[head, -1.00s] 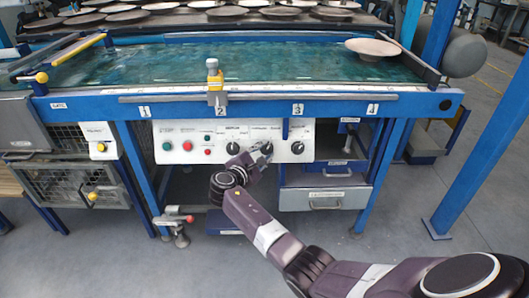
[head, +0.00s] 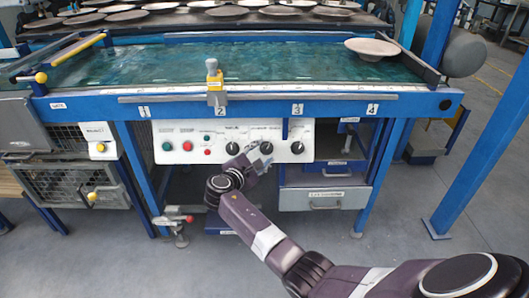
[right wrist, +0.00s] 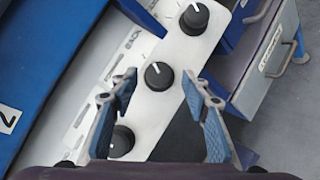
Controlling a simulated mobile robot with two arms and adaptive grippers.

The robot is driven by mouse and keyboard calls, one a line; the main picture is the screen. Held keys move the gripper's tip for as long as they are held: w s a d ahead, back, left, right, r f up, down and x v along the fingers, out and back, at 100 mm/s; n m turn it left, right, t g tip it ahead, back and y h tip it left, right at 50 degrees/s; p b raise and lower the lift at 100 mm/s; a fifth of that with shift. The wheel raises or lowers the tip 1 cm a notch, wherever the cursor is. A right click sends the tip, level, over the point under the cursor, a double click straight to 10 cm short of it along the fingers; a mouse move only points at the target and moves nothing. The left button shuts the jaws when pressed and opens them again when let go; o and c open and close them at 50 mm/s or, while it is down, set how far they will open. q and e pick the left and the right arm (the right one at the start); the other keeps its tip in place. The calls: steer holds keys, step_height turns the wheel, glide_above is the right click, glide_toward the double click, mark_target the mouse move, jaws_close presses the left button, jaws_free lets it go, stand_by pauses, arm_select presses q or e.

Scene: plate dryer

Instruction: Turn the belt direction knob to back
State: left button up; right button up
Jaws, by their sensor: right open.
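A white control panel (head: 174,132) under the belt table carries three black knobs in a row. The middle knob (right wrist: 158,77) lies between my right fingers in the right wrist view, its white mark pointing toward the upper left. The right-hand knob (head: 297,147) shows at the top of the wrist view (right wrist: 195,18). The left-hand knob (head: 232,147) shows at the bottom of the wrist view (right wrist: 121,141). My right gripper (head: 262,153) is open at the middle knob; contact cannot be told. My left gripper is out of view.
Green and red buttons (head: 187,146) sit left of the knobs. A blue post (head: 285,127) stands out between the middle and right-hand knobs. A grey drawer (head: 312,200) is below right. A plate (head: 372,47) rests on the belt's right end.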

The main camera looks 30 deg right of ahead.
steer(key=v, duration=1)
steer(key=shift+s+a, duration=0.1)
steer(key=shift+a, duration=0.05)
